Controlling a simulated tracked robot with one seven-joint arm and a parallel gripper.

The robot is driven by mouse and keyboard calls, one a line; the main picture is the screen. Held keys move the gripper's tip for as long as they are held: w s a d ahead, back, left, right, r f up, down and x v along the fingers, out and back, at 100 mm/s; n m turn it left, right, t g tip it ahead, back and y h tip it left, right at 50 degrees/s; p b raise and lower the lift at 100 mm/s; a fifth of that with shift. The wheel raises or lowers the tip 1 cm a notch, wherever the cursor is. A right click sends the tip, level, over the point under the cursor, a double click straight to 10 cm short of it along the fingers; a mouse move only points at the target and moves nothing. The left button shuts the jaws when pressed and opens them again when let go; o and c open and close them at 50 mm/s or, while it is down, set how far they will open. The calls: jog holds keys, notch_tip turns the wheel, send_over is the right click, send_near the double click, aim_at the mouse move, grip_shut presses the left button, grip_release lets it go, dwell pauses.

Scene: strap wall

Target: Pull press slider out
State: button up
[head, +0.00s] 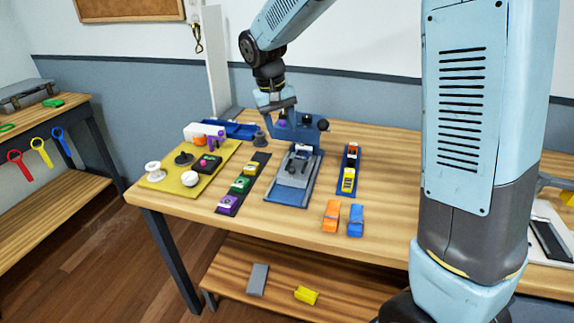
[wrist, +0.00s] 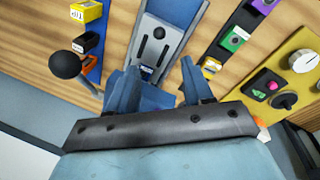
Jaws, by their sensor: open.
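The press is a dark blue frame (head: 309,128) on the workbench, with a ball-ended lever at its right. In the wrist view the lever's dark ball (wrist: 65,65) is at the left. The press slider, a grey plate (head: 290,178), lies on the blue base in front of the frame. Contact with the press cannot be told.
Left of the press are a dark strip with coloured blocks (head: 240,184) and a yellow board (head: 197,178) with knobs. A blue rail with a yellow block (head: 349,182) is at the right. Orange (head: 331,215) and blue (head: 355,220) pieces lie on the bench front.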

aim_at(291, 164)
jog(key=d+f, duration=0.1)
jog(key=f, duration=0.8)
jog(key=d+f, duration=0.1)
jog(key=f, duration=0.3)
jog(key=shift+w+d+f, duration=0.15)
jog(key=shift+w+d, duration=0.15)
jog(key=shift+w, duration=0.05)
jog(key=shift+c, duration=0.3)
grip_shut()
